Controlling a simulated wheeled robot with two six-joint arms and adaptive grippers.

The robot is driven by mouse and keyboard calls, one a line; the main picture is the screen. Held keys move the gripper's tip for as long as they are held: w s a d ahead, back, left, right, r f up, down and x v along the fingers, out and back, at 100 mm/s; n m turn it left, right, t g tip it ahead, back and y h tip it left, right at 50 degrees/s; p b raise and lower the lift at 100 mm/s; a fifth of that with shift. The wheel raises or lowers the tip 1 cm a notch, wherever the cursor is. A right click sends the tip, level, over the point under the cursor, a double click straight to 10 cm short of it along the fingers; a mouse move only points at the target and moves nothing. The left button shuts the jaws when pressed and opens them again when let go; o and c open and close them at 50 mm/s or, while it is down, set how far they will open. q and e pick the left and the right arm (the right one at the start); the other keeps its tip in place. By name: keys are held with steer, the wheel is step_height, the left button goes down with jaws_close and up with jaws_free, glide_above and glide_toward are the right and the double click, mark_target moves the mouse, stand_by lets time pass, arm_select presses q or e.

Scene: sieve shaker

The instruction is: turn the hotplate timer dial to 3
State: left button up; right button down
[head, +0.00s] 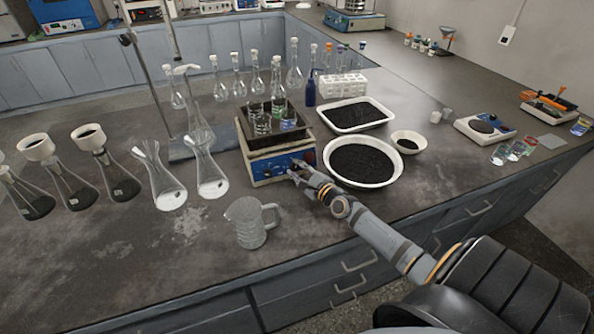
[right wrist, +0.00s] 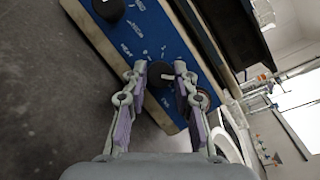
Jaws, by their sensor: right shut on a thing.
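The hotplate (head: 281,162) stands on the bench, with a pale body and a blue front panel. My right gripper (head: 296,171) is at this panel. In the right wrist view the blue panel (right wrist: 158,38) carries a black dial (right wrist: 160,75) between the fingertips of my right gripper (right wrist: 160,70), which is shut on it. A second black dial (right wrist: 107,7) is at the picture's top, clear of the fingers. Dial markings are too small to read, and I cannot tell which number the held dial points to. My left gripper is not in view.
Glass beakers (head: 264,124) stand on the hotplate's top. A round white bowl of dark grains (head: 361,183) is close to the right of my gripper. A glass jug (head: 249,233) stands in front, and flasks (head: 203,178) to the left. Bare bench lies before the hotplate.

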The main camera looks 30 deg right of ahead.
stand_by(0.4)
steer(key=c, duration=1.1)
jaws_free()
steer(key=shift+o, duration=0.2)
